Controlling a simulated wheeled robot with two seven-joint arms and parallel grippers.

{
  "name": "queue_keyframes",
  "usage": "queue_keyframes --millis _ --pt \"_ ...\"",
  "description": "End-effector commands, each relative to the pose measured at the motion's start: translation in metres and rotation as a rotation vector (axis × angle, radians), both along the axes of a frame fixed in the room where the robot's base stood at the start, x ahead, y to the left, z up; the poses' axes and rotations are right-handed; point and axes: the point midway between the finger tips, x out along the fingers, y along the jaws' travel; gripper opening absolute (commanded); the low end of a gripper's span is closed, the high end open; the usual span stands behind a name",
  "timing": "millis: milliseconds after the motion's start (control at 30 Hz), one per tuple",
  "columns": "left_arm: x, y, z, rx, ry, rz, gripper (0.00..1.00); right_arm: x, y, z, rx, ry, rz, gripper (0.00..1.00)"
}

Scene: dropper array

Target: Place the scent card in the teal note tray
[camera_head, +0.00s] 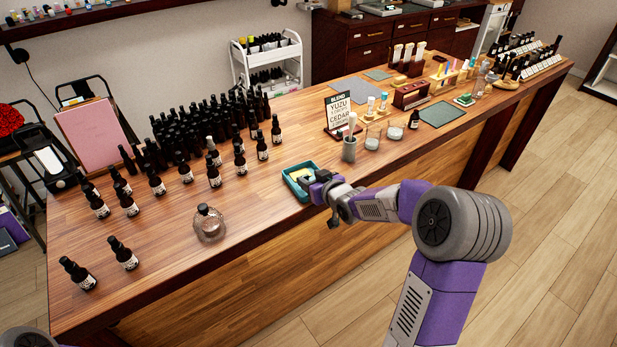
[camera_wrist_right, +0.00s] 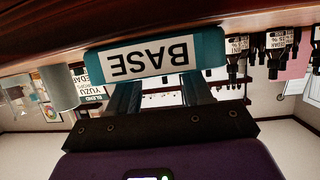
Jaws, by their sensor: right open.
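The teal note tray (camera_head: 292,188) sits near the front edge of the wooden counter. In the right wrist view the tray (camera_wrist_right: 212,58) appears upside down, its white label reading "BASE". A small pale yellow piece lies inside the tray and looks like the scent card (camera_head: 301,173); my gripper partly hides the tray's right side. My right gripper (camera_head: 319,188) is open at the tray's right front side. In the wrist view its two fingers (camera_wrist_right: 158,88) are apart, reaching toward the tray's labelled wall with nothing visible between them. My left gripper is out of view.
A grey cup (camera_head: 349,149) and glass jars (camera_head: 373,138) stand right of the tray. A round glass bottle (camera_head: 209,224) stands to its left, with many dark bottles (camera_head: 213,176) behind. A sign (camera_head: 340,114) stands behind the cup.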

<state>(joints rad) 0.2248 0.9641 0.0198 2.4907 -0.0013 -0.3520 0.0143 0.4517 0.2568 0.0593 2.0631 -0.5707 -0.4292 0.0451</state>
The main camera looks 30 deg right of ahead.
Motion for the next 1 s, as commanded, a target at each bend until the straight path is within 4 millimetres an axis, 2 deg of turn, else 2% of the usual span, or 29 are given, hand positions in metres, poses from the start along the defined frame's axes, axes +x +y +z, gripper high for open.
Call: queue_keyframes --millis 200,433,600,1000 --pt "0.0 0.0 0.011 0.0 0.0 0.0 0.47 -0.046 0.0 0.022 -0.001 -0.002 -0.003 0.5" --pt "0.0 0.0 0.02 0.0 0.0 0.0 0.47 -0.082 0.0 0.036 0.0 -0.001 -0.001 0.5" --pt "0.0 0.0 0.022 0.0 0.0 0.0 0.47 -0.092 0.001 0.039 0.001 -0.001 0.0 0.5" --pt "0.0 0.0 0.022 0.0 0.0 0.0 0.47 -0.093 0.001 0.038 0.001 -0.001 0.001 0.5"
